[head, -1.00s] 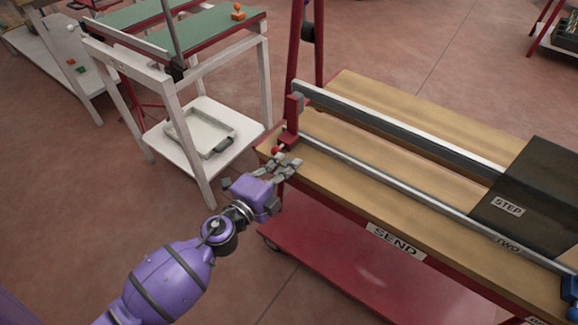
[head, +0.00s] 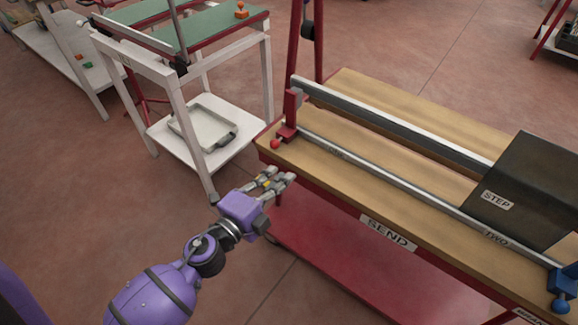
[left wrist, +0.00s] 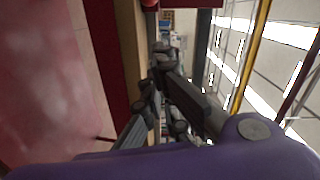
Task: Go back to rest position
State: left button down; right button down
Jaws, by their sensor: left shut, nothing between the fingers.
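My left gripper (head: 277,181) is shut and empty. In the head view it is in front of the left end of the wooden-topped red workbench (head: 330,181), beside its front edge and below the red knob. The red knob (head: 275,144) sits at the left end of the metal rail on the bench, apart from the fingers. In the left wrist view my left gripper's fingers (left wrist: 157,80) point toward the bench edge, with nothing between them. My right gripper does not show in either view.
A black box labelled STEP (head: 530,190) stands on the right of the bench. A blue knob (head: 560,302) sits at the front right. A white-framed table (head: 160,75) with a tray (head: 203,126) on its lower shelf stands behind left. Floor left of my arm is clear.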

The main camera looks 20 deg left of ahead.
pick_arm(q)
jog(key=v, duration=0.3)
jog(key=shift+s+r, duration=0.1)
jog(key=shift+s, duration=0.3)
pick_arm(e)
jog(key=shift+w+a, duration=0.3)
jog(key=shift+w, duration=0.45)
pick_arm(q)
jog(key=shift+a, duration=0.15)
